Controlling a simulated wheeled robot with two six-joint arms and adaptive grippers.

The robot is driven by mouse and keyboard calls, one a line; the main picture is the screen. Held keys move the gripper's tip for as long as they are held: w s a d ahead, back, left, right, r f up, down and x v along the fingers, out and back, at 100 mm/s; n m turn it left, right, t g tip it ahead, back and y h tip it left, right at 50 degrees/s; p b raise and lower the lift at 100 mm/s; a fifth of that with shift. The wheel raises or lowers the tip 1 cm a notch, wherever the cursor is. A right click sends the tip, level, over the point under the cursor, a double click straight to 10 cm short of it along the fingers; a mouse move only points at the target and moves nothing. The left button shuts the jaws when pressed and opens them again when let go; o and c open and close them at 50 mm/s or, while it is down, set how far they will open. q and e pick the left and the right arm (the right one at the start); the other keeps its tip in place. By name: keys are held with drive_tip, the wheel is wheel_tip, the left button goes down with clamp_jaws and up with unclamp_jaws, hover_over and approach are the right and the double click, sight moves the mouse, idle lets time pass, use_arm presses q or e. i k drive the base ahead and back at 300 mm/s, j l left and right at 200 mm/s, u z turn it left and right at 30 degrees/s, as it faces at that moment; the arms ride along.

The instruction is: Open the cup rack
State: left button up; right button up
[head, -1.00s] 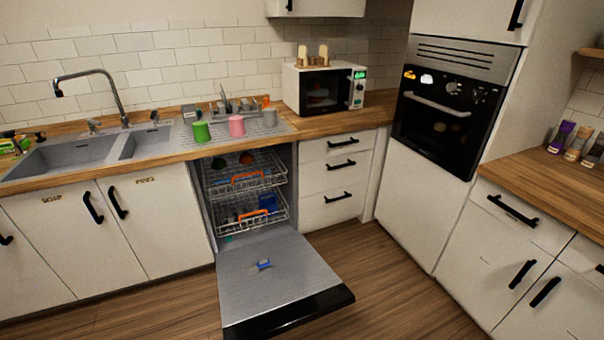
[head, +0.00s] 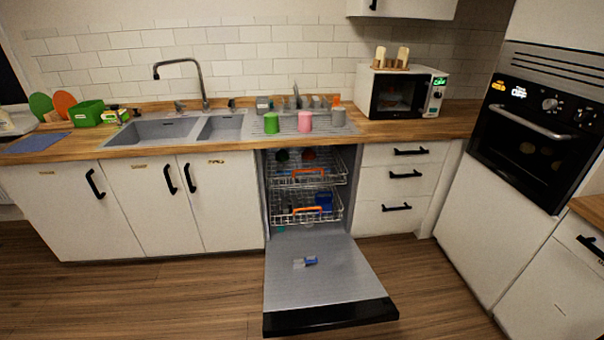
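The dishwasher stands open under the counter, its door (head: 330,282) folded down flat toward me. Inside is an upper wire rack (head: 335,178) with an orange handle (head: 308,171), holding a dark green item (head: 282,155) and a reddish one (head: 309,153). Below it is a lower wire rack (head: 285,217) with its own orange handle (head: 308,209) and a blue item (head: 324,200). Both racks appear to sit inside the cavity. No label shows which one is the cup rack. Neither of my grippers is in view.
A small blue object (head: 310,260) lies on the lowered door. Green (head: 272,123), pink (head: 305,121) and grey (head: 338,117) cups stand on the drainboard above. Drawers (head: 400,175) and a tall oven (head: 535,140) are to the right. Wooden floor (head: 175,290) is clear left of the door.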

sight(305, 170)
drive_tip(key=i+j, duration=0.2)
drive_tip(key=j, duration=0.15)
drive_tip(key=i+j, duration=0.2)
drive_tip(key=j, duration=0.2)
drive_tip(key=i+j, duration=0.15)
drive_tip(key=j, duration=0.2)
drive_tip(key=i+j, duration=0.2)
drive_tip(key=j, duration=0.2)
drive_tip(key=i+j, duration=0.2)
drive_tip(key=j, duration=0.15)
drive_tip(key=i+j, duration=0.2)
drive_tip(key=j, duration=0.15)
drive_tip(key=i, duration=1.35)
drive_tip(key=j+u, duration=0.05)
drive_tip(key=j, duration=0.1)
